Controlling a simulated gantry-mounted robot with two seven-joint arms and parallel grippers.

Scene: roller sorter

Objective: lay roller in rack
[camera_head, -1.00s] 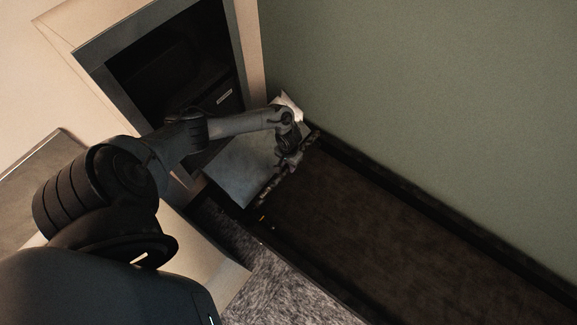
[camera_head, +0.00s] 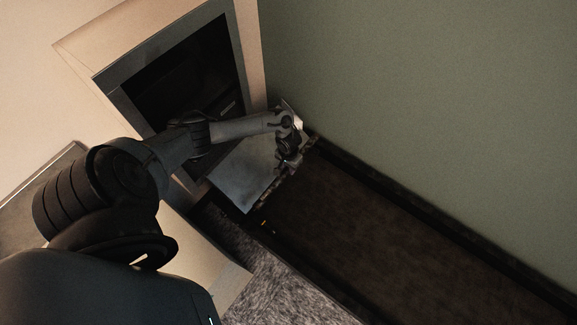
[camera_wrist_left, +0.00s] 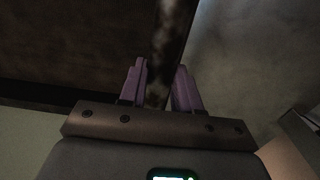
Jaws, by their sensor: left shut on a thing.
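The roller, a long thin bar with a mottled dark and pale surface, shows in the left wrist view (camera_wrist_left: 172,40) running up from between the fingers. My left gripper (camera_wrist_left: 159,82) has purple fingers and is shut on the roller. In the head view the left gripper (camera_head: 284,168) is small and dark, at the edge of a grey metal plate (camera_head: 238,178). A mottled strip along that edge looks like the roller, but is too dark to separate clearly. I cannot make out a rack. My right gripper is not in view.
A dark framed opening (camera_head: 118,78) in a pale cabinet stands behind the plate. A broad dark brown bed (camera_head: 390,240) with raised black edges runs to the lower right and looks empty. A green wall (camera_head: 430,90) borders it. Speckled grey floor (camera_head: 290,290) lies in front.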

